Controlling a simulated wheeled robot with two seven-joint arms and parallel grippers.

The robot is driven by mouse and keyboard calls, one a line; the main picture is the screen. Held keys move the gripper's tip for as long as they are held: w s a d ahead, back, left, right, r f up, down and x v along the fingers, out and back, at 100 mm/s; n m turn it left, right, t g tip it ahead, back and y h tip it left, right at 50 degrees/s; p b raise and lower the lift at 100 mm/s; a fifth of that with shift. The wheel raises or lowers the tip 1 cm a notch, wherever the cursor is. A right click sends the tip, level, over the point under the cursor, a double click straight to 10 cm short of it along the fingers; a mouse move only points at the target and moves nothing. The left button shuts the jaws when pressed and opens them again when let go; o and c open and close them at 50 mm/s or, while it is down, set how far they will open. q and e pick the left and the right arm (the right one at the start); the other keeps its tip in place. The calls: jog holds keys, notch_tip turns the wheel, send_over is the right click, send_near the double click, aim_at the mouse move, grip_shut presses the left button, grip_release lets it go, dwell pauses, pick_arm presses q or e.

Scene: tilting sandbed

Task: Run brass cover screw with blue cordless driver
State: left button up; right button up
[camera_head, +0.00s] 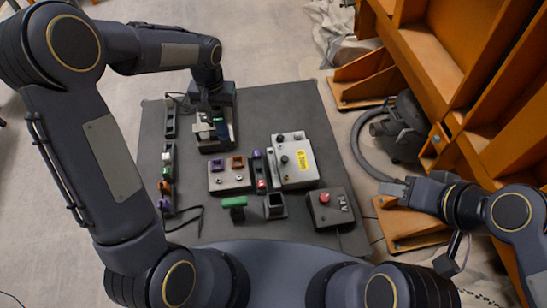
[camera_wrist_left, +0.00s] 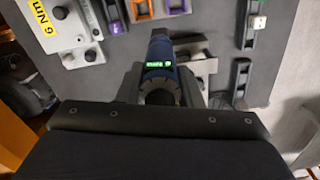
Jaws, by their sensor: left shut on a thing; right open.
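The blue cordless driver (camera_head: 220,128) stands in or just above a dark holder with a grey metal part (camera_head: 216,142) at the back of the mat. My left gripper (camera_head: 214,106) is shut on the driver from above. In the left wrist view the driver (camera_wrist_left: 158,52) sits between the fingers, with a lit green display. Its bit end is hidden. A grey box with a yellow label (camera_head: 301,159) has dark knobs and small screw-like heads; I cannot tell which is the brass cover screw. My right gripper (camera_head: 384,194) is open and empty, right of the mat.
A grey block with purple and orange pieces (camera_head: 229,186), a green-topped part (camera_head: 234,202), a dark square socket (camera_head: 275,205) and a red-button box (camera_head: 328,209) crowd the near mat. Dark racks line its left side. Orange steel framing (camera_head: 440,50) stands at right.

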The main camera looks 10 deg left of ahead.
pick_arm(q)
jog(key=shift+d+r, duration=0.1)
jog(key=shift+d, duration=0.05)
jog(key=s+d+r+m+b, duration=0.1)
jog(key=s+d+r+m, duration=0.1)
jog(key=d, duration=0.4)
jog(key=s+d+r+m+b, duration=0.1)
jog(key=s+d+r+m, duration=0.1)
jog(key=d, duration=0.5)
jog(key=s+d+r+m+b, duration=0.1)
jog(key=s+d+r+m, duration=0.1)
jog(key=d, duration=0.5)
jog(key=shift+s+r, duration=0.5)
jog(key=shift+s, duration=0.75)
notch_tip(320, 180, down, 6)
jog(key=b, duration=0.4)
jog(key=shift+r, duration=0.15)
jog(key=shift+s+a+f+b, duration=0.1)
jog(key=shift+f+b, duration=0.3)
jog(key=shift+f, duration=0.35)
